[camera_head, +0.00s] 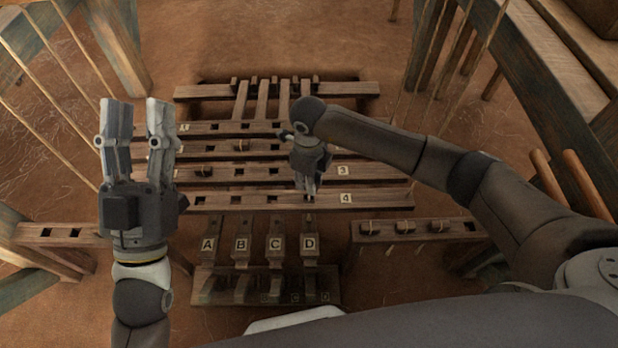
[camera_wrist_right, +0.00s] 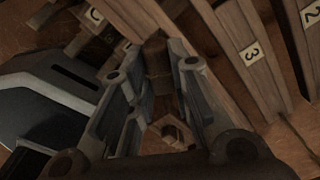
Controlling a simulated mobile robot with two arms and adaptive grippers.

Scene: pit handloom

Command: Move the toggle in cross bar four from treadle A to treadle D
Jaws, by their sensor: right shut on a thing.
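Cross bar four (camera_head: 376,197) is the nearest bar, marked 4, with dark square holes in line with the treadles. Its hole above treadle A (camera_head: 208,246) looks empty. Treadle D (camera_head: 308,246) is the rightmost lettered treadle. My right gripper (camera_head: 309,196) points down at cross bar four, in line with treadle D. It is shut on the toggle (camera_wrist_right: 156,62), a brown wooden peg between its fingertips in the right wrist view. I cannot tell whether the toggle is seated in the hole. My left gripper (camera_head: 137,108) is open and empty, pointing up at the left.
A rack (camera_head: 440,229) holding several pegs stands right of the treadles. Taut cords and loom posts (camera_head: 115,40) flank both sides.

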